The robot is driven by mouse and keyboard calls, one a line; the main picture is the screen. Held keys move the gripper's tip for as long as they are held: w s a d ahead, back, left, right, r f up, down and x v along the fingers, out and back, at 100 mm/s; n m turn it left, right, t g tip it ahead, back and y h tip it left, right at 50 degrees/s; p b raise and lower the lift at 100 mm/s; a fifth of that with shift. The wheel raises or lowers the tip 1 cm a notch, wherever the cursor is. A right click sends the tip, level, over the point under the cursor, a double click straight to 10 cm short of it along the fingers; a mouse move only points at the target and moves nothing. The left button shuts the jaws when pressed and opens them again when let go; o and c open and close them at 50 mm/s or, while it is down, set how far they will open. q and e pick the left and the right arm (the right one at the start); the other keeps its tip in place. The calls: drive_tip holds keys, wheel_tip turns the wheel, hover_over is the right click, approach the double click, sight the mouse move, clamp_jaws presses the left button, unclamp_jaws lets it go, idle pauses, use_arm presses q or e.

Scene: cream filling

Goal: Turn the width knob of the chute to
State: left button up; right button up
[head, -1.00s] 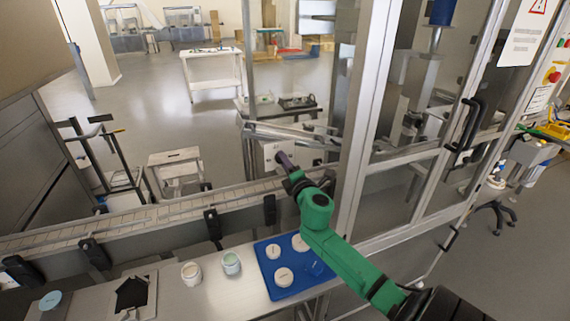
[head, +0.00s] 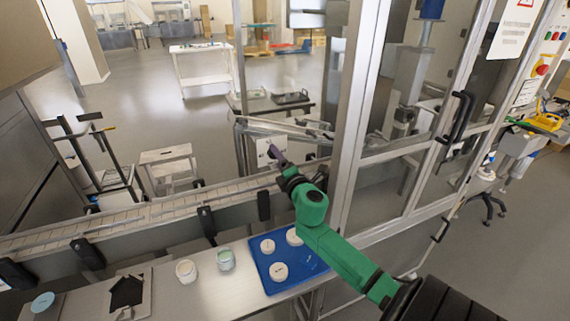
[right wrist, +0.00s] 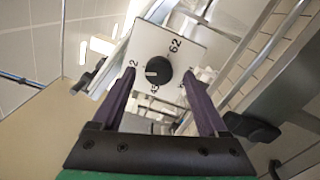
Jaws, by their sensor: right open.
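The width knob (right wrist: 158,71) is a round black dial with a light pointer line. The plate also shows as a pale box (head: 265,153) beyond the conveyor in the head view. My right gripper (head: 277,156) reaches across the conveyor to the plate. In the right wrist view its purple fingers (right wrist: 160,88) are spread, one on each side of the knob, with gaps between them and the knob. My left gripper is not in view.
The conveyor (head: 150,213) with its rails runs in front of the plate. A glass-panelled frame post (head: 357,130) stands close right of my arm. A blue tray (head: 292,280) with white lids and two jars (head: 186,271) sit on the near counter.

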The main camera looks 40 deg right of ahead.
drive_tip(key=b+v, duration=0.2)
drive_tip(key=v, duration=1.2)
drive_tip(key=shift+b, duration=0.3)
drive_tip(key=shift+a, duration=0.1)
